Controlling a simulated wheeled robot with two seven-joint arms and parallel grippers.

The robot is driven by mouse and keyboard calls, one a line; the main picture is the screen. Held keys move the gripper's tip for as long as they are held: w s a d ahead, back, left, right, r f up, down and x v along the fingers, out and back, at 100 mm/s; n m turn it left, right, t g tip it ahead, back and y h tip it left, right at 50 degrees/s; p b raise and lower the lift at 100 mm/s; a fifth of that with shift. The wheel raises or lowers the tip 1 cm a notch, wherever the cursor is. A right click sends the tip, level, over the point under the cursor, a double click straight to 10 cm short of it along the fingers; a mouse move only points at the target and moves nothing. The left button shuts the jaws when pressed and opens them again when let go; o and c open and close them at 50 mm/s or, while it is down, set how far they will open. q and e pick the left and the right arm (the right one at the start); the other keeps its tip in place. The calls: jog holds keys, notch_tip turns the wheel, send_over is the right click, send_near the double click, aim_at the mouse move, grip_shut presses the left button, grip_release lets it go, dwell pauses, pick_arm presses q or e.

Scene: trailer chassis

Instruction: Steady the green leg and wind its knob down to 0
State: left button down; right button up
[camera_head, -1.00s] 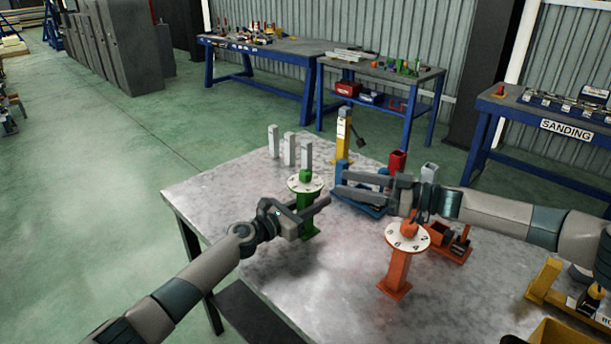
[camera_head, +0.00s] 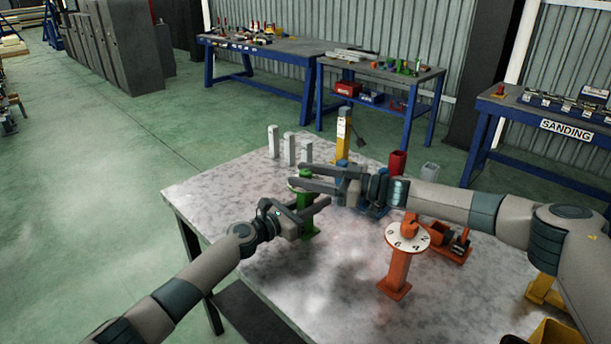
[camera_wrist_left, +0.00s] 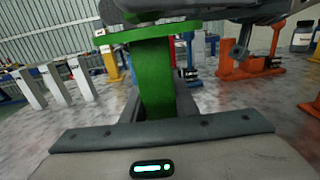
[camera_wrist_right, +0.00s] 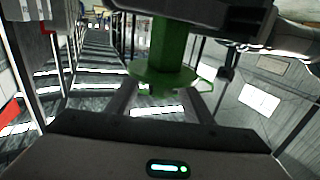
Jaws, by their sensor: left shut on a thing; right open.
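The green leg (camera_head: 310,231) stands upright near the table's left side. My left gripper (camera_head: 318,208) is shut on its post below the disc. In the left wrist view the green post (camera_wrist_left: 156,78) sits between the fingers under the green disc (camera_wrist_left: 150,36). My right gripper (camera_head: 296,178) is open, with its fingers at the top of the leg around the knob's place. They mostly hide the knob and the numbered dial. In the right wrist view a green post (camera_wrist_right: 172,45) and disc (camera_wrist_right: 165,80) show ahead of the fingers; contact cannot be told.
An orange leg (camera_head: 397,270) with a numbered white dial (camera_head: 408,236) stands to the right. The front left of the table (camera_head: 240,205) is clear.

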jog(key=c, duration=1.1)
jog(key=shift+o, duration=0.2)
jog(key=shift+w+a+r+n+g, duration=0.1)
jog(key=shift+w+n+g, duration=0.05)
jog(key=shift+n+g, duration=0.15)
jog(key=shift+w+n+g+y, duration=0.1)
jog(key=shift+n+g+y, duration=0.3)
jog(key=shift+n+g, duration=0.6)
jog(key=shift+g, duration=0.5)
pick_arm(q)
jog(key=shift+d+f, duration=0.1)
pick_arm(e)
jog(key=shift+n+g, duration=0.3)
jog(key=shift+g, duration=0.3)
jog(key=o, duration=1.1)
jog(key=shift+s, duration=0.2)
jog(key=shift+c, duration=0.2)
